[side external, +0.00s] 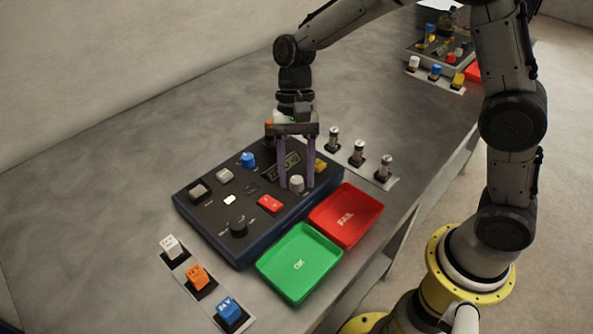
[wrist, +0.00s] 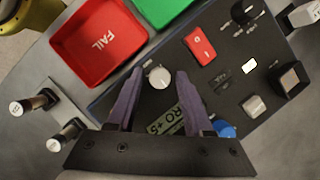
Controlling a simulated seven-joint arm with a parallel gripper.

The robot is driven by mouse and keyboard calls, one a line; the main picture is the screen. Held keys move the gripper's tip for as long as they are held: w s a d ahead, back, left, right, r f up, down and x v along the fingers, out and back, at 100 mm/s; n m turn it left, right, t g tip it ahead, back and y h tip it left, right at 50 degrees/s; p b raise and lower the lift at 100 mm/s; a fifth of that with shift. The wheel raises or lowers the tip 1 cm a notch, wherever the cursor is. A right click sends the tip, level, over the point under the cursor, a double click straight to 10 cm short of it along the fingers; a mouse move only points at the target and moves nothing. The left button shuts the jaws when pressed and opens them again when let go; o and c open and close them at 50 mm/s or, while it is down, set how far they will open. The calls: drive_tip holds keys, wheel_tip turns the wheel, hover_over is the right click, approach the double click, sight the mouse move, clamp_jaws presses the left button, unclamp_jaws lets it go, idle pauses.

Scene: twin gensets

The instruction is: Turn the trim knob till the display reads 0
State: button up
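The light grey round knob (side external: 297,184) stands on the dark panel (side external: 185,205), close to the display; I take it to be the trim knob. It also shows in the wrist view (wrist: 159,77). My gripper (wrist: 159,74) is open, pointing down, with one purple finger on each side of the knob and a visible gap to each. The green-lit display (wrist: 166,124) is partly hidden by my gripper in the wrist view; its readable part looks like "RO +5". In the side view the display (side external: 269,169) is too small to read and crossed by a finger.
A red FAIL tray (side external: 345,216) and a green OK tray (side external: 298,263) lie in front of the panel. A red switch (side external: 269,203), a black knob (side external: 238,227) and a blue knob (side external: 248,159) are on the panel. Several small cylinders (side external: 357,153) stand to the right.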

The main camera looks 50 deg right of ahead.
clamp_jaws()
drive_tip(key=n, duration=0.2)
drive_tip(key=n+h, duration=0.1)
drive_tip(key=n, duration=0.1)
drive_tip(key=shift+w+a+n+g+h, duration=0.1)
drive_tip(key=shift+n+g+h, duration=0.2)
drive_tip(key=shift+g, duration=0.1)
drive_tip(key=n+h, duration=0.1)
drive_tip(key=n, duration=0.1)
drive_tip(key=n+h, duration=0.1)
drive_tip(key=n, duration=0.2)
drive_tip(key=shift+a, duration=0.15)
idle(0.4)
drive_tip(key=shift+o, duration=1.4)
unclamp_jaws()
